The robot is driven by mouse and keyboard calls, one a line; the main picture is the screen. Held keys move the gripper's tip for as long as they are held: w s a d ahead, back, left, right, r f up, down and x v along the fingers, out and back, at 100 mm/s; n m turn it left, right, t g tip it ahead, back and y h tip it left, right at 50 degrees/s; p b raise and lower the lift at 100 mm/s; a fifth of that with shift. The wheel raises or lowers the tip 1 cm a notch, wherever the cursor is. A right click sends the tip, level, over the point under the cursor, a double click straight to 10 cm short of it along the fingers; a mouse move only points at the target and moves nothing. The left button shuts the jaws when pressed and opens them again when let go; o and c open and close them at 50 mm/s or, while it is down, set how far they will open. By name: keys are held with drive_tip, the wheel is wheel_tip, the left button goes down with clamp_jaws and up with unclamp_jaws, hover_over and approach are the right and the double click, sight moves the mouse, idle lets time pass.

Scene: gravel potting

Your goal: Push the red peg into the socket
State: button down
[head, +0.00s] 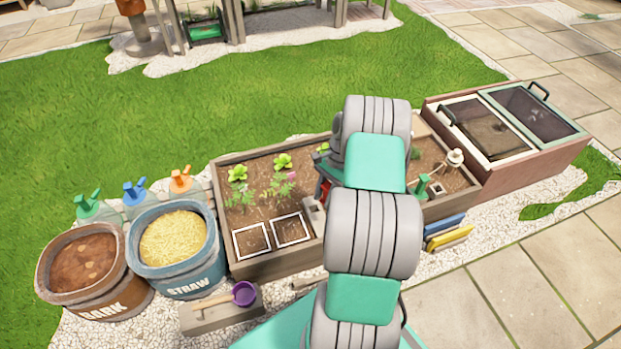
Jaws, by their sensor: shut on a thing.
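My arm crosses the middle of the head view and hides much of what is behind it. My gripper (320,188) shows only in part at the arm's left edge, over the planter bed. It is shut on the red peg (324,191), of which a small red piece shows. A grey block (314,214) stands just below the peg in the picture and may be the socket. I cannot tell whether the peg touches it or is inside it.
The wooden planter (285,262) holds seedlings and two white-framed squares (252,240). A green upright piece (422,187) stands right of my arm. Bark (118,300) and straw (190,285) tubs stand left; a cold frame (535,165) stands right.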

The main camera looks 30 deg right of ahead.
drive_tip(key=w+m+t, duration=0.4)
drive_tip(key=w+m, duration=0.4)
drive_tip(key=m, duration=0.2)
wheel_tip(320, 180, down, 7)
drive_tip(key=d+m+h+b, duration=0.1)
drive_tip(key=b, duration=0.4)
drive_tip(key=shift+w+f+b, duration=0.15)
drive_tip(key=shift+w+b, duration=0.15)
drive_tip(key=shift+w+a+p, duration=0.1)
drive_tip(key=shift+a+p, duration=0.2)
drive_tip(key=shift+p, duration=0.1)
drive_tip(key=shift+f+b, duration=1.55)
drive_tip(key=shift+f, duration=1.45)
drive_tip(key=c, duration=1)
unclamp_jaws()
